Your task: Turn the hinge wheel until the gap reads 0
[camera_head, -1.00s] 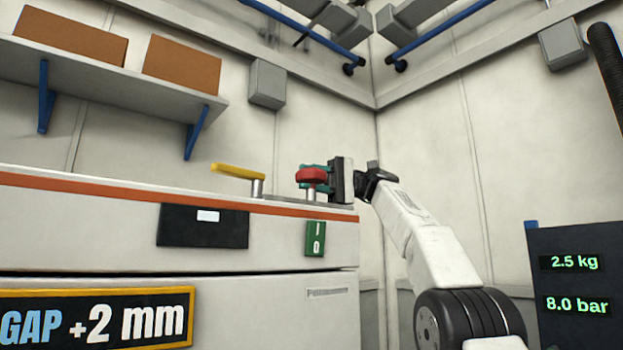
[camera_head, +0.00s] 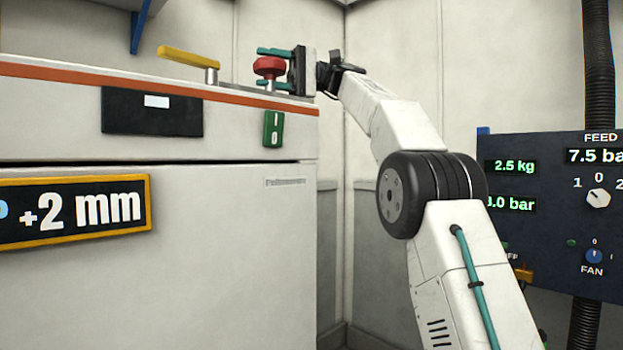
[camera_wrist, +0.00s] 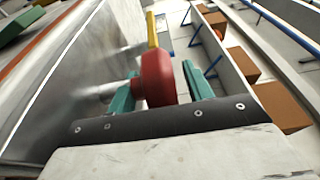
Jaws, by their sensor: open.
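The red hinge wheel (camera_head: 269,67) sits on a short metal post on top of the white machine, near its right end. My gripper (camera_head: 275,54) reaches in from the right, its teal fingers on either side of the wheel. In the wrist view the red wheel (camera_wrist: 157,78) is between the two teal fingers (camera_wrist: 160,86), which are spread; whether they touch it I cannot tell. The gap sign (camera_head: 75,211) on the machine's front reads +2 mm, its left part cut off by the picture edge.
A yellow lever (camera_head: 188,57) stands left of the wheel on the machine top. A green switch (camera_head: 273,129) and a black panel (camera_head: 152,112) are on the front. A dark blue panel (camera_head: 545,240) with readouts and knobs stands at the right.

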